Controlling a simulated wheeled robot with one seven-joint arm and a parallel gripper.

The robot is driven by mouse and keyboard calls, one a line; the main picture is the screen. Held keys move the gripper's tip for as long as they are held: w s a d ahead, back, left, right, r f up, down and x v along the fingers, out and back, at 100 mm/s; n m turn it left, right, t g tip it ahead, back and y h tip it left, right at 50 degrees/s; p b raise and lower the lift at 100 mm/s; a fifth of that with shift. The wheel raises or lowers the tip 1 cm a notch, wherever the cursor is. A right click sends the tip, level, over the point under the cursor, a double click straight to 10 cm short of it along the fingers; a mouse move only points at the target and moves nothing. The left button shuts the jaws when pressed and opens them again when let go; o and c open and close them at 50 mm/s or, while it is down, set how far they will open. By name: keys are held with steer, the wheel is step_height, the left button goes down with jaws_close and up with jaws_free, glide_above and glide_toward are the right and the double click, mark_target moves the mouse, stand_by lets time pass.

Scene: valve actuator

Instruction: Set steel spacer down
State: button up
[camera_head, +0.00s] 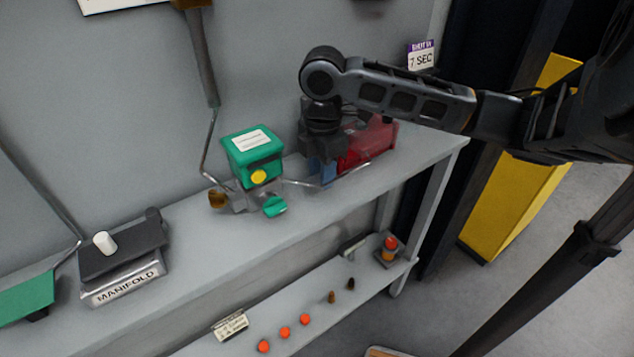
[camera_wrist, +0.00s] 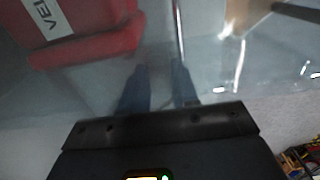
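My gripper (camera_wrist: 158,72) points down over the upper shelf, beside the red bin. In the head view my gripper (camera_head: 325,172) shows bluish fingers in front of the bin's left end. In the wrist view the two fingers stand apart, with only grey shelf surface visible between them. I cannot make out the steel spacer in either view. The red bin (camera_head: 366,143) shows at the right of the shelf; it also shows at the upper left of the wrist view (camera_wrist: 95,45).
A green-topped valve actuator (camera_head: 252,152) stands left of my gripper, with a thin pipe near it. The manifold block (camera_head: 125,265) with a white cylinder (camera_head: 105,243) is further left. The lower shelf (camera_head: 295,345) holds several small parts. A yellow post (camera_head: 510,200) stands right.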

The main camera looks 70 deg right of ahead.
jaws_close()
